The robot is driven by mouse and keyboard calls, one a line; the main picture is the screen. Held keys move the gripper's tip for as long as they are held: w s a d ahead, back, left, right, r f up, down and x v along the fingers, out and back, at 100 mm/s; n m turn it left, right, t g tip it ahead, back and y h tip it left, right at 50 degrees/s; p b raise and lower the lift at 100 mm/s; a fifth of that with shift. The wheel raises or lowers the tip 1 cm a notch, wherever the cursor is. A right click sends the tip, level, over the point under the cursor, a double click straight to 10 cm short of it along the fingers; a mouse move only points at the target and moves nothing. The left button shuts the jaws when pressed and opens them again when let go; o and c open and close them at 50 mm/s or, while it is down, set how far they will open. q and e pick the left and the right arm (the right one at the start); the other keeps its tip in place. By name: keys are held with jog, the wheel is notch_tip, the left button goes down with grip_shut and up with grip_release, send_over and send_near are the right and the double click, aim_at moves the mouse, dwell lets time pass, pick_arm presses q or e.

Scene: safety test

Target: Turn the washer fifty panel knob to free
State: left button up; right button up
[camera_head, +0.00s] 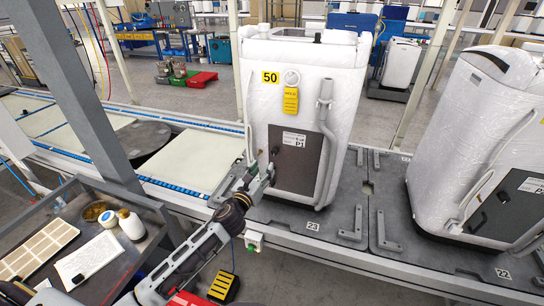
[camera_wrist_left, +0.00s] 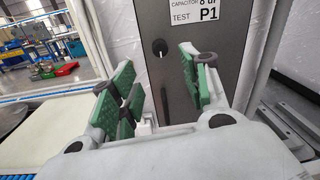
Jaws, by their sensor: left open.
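The washer marked 50 (camera_head: 345,90) is a white wrapped machine standing on a grey pallet. Its dark front panel (camera_head: 301,170) bears a white label ending in P1. The panel knob (camera_wrist_left: 160,48) is a small black disc with a white pointer line, near upright. It also shows as a dark spot in the head view (camera_head: 275,150). My left gripper (camera_head: 264,172) is at the panel's lower left. In the left wrist view its green-padded fingers (camera_wrist_left: 158,85) are spread, with the knob seen between and beyond them. Nothing is held, and contact with the panel cannot be told.
A second wrapped washer (camera_head: 480,130) stands to the right. A pale hose (camera_head: 326,130) runs down the front of washer 50. A tray bench (camera_head: 105,215) with bottles and paper is at left. A yellow-black block (camera_head: 224,287) lies on the floor.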

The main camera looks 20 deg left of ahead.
aim_at(274, 153)
pick_arm(q)
jog(key=shift+w+d, duration=0.2)
jog(key=shift+w, duration=1.75)
jog(key=shift+w+d, duration=0.15)
jog(key=shift+w, duration=1.75)
jog(key=shift+w+d, duration=0.1)
jog(key=shift+w, duration=0.75)
pick_arm(e)
jog(key=shift+s+a+r, duration=0.15)
jog(key=shift+r, duration=0.15)
pick_arm(q)
grip_shut()
